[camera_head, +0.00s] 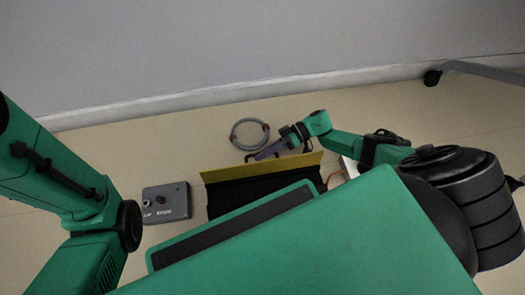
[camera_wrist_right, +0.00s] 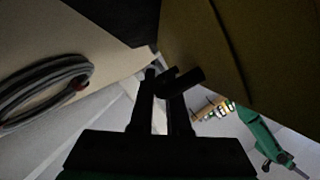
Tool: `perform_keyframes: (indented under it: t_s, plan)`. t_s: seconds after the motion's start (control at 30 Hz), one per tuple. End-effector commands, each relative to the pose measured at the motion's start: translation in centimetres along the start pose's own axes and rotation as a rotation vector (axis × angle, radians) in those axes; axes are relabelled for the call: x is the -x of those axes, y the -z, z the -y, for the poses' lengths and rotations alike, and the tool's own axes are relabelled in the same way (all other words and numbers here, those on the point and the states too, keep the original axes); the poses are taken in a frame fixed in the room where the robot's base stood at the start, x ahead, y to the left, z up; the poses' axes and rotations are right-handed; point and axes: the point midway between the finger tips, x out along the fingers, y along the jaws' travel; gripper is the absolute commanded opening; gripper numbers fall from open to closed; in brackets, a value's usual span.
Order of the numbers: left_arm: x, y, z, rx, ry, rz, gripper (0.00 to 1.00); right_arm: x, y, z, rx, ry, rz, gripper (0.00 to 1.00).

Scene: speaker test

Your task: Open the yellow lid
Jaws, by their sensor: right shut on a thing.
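The yellow lid (camera_head: 225,175) shows in the head view as a yellow strip along the far side of a dark box (camera_head: 222,200). In the right wrist view the lid (camera_wrist_right: 225,50) is a large, dim yellow panel at a slant, with a short dark handle (camera_wrist_right: 185,81) sticking out. My right gripper (camera_head: 263,154) is at the lid's far side. Its fingers (camera_wrist_right: 162,80) are closed at the handle; the dim light hides the exact contact. My left arm comes in from the left, but its gripper is out of view.
A grey coiled cable (camera_head: 234,136) lies on the floor beyond the lid, close to my right gripper; it also shows in the wrist view (camera_wrist_right: 45,92). A dark grey box with a knob (camera_head: 180,203) is to the left. A wall runs along the back.

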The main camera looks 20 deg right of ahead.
Motion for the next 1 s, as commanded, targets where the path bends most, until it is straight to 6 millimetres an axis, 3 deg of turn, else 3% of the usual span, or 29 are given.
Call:
perform_keyframes:
  t_s: [0.27, 0.3, 0.33, 0.77, 0.87, 1.0]
  plan:
    - [0.0, 0.0, 0.0, 0.0, 0.0, 0.0, 0.5, 0.1, -0.3, 0.0, -0.004, -0.001, 0.006, 0.0]
    - [0.0, 0.0, 0.0, 0.0, 0.0, 0.0, 0.5, 0.1, -0.3, 0.0, -0.004, -0.001, 0.007, 0.26]
    - [0.0, 0.0, 0.0, 0.0, 0.0, 0.0, 0.5, 0.1, -0.3, 0.0, -0.004, -0.001, 0.006, 0.27]
    - [0.0, 0.0, 0.0, 0.0, 0.0, -0.001, 0.5, 0.1, -0.1, 0.0, 0.0, 0.0, 0.002, 0.27]
    - [0.0, 0.0, 0.0, 0.0, 0.0, -0.001, 0.5, 0.9, -0.1, 0.0, -0.001, -0.002, 0.003, 0.27]
    - [0.1, 0.1, 0.0, 0.0, 0.0, -0.001, 0.5, 4.0, -0.1, -0.1, -0.001, -0.005, 0.002, 0.27]
